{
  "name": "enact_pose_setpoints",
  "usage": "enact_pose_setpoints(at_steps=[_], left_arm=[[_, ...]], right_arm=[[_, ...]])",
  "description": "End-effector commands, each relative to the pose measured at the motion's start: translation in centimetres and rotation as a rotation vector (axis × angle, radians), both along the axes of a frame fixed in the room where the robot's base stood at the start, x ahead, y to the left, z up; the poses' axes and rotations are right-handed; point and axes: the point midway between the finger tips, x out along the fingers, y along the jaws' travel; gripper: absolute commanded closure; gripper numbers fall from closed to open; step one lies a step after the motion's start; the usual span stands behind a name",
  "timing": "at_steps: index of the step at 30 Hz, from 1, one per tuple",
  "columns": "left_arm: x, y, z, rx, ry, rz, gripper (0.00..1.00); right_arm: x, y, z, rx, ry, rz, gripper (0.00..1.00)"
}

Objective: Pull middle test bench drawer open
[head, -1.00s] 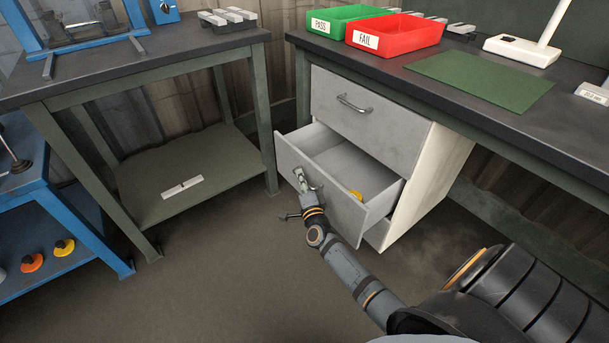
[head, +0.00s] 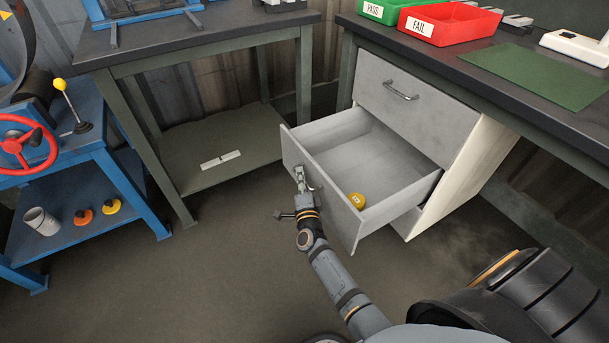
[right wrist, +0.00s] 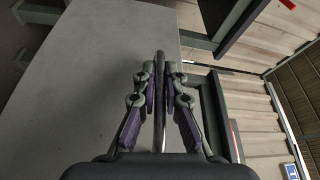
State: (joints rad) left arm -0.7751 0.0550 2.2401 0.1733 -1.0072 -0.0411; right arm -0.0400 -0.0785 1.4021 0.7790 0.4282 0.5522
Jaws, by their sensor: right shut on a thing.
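The middle drawer (head: 327,205) of the grey test bench cabinet is pulled well out, and its inside shows. A yellow round object (head: 357,200) lies in it near the front. My right gripper (head: 300,180) is at the drawer front. In the right wrist view, the right gripper (right wrist: 160,85) is shut on the drawer handle (right wrist: 160,62), a thin bar between its fingers, with the grey drawer front (right wrist: 100,75) behind. In the head view the gripper hides part of the handle. My left gripper is not in view.
The top drawer (head: 392,100) is shut. Green and red trays (head: 447,24) and a green mat (head: 535,75) are on the bench top. A dark table (head: 190,45) and a blue stand (head: 75,160) with a red wheel (head: 22,145) stand left. The floor before the drawer is clear.

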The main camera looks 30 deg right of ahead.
Motion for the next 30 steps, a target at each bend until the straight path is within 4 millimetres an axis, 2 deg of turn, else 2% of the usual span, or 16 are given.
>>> enact_pose_setpoints(at_steps=[8, 9, 13, 23, 30], left_arm=[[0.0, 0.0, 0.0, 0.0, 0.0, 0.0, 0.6], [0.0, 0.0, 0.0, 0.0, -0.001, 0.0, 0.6], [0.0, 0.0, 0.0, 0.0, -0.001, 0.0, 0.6], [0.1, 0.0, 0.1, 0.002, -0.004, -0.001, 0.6], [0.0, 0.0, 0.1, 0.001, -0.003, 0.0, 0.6]], right_arm=[[-0.1, 0.0, -0.2, 0.001, 0.003, -0.001, 1.0], [-0.1, 0.0, -0.2, 0.001, 0.003, -0.001, 0.85], [0.0, 0.0, -0.1, 0.001, 0.002, 0.0, 0.67], [-0.4, 0.1, -0.1, 0.001, 0.002, 0.0, 0.67], [-4.5, 1.4, -0.6, 0.002, 0.005, -0.001, 0.67]])
